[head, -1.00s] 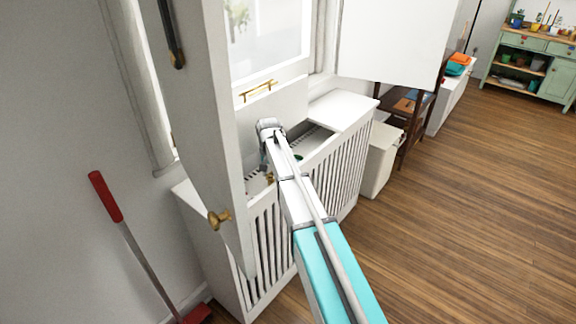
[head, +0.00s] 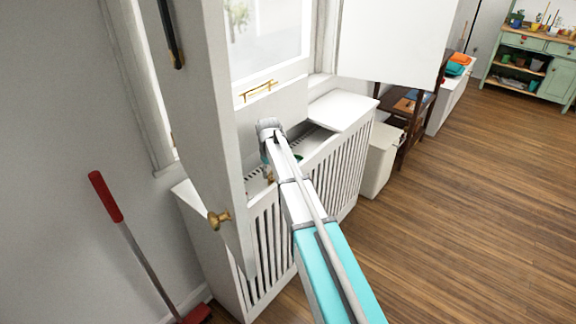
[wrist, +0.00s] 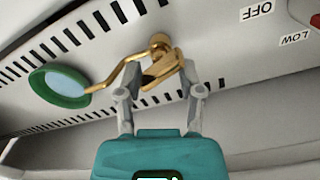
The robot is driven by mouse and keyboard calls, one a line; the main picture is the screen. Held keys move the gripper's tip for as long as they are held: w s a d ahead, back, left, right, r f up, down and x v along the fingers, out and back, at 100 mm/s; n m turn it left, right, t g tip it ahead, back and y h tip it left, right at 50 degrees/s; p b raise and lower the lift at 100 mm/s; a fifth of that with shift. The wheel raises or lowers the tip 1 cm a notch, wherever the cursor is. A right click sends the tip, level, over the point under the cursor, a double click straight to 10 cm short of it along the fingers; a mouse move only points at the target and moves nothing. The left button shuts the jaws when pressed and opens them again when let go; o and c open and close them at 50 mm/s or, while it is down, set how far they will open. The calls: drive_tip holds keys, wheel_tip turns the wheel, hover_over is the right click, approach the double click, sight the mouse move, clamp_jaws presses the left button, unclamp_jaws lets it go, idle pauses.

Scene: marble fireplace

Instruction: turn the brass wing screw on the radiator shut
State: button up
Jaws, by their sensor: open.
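The brass wing screw (wrist: 163,67) sits on the pale slotted radiator panel (wrist: 215,53), in the middle of the wrist view. A flat brass part of it lies between the fingers of my gripper (wrist: 159,73), and a thin bent brass piece reaches left from it. The fingers stand apart, one on each side of the screw; I cannot tell whether they touch it. In the head view my wrist reaches down into the open top of the white radiator cover (head: 345,165), and the fingertips and screw are hidden there.
In the wrist view, a green-ringed dial (wrist: 60,83) is left of the screw, and an OFF label (wrist: 257,11) and a LOW label (wrist: 296,37) are right. In the head view, a red-handled tool (head: 135,235) leans at left. Wood floor (head: 470,210) is clear at right.

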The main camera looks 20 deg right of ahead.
drive_tip(key=n, duration=0.2)
drive_tip(key=shift+n, duration=0.4)
drive_tip(key=shift+r, duration=0.2)
wheel_tip(320, 180, up, 14)
drive_tip(key=p, duration=1.4)
drive_tip(key=s+r+m+p, duration=0.2)
drive_tip(key=s+r+p, duration=0.1)
drive_tip(key=s, duration=0.9)
drive_tip(key=s+r+m+p, duration=0.3)
drive_tip(key=s+r+p, duration=0.1)
drive_tip(key=s, duration=0.8)
drive_tip(key=shift+w, duration=0.2)
drive_tip(key=m+b, duration=0.4)
drive_tip(key=b, duration=0.3)
hover_over(270, 173)
wheel_tip(270, 173, down, 8)
drive_tip(key=shift+r, duration=0.15)
drive_tip(key=shift+s, duration=0.1)
wheel_tip(270, 173, down, 14)
drive_tip(key=b, duration=1.4)
drive_tip(key=shift+r, duration=0.1)
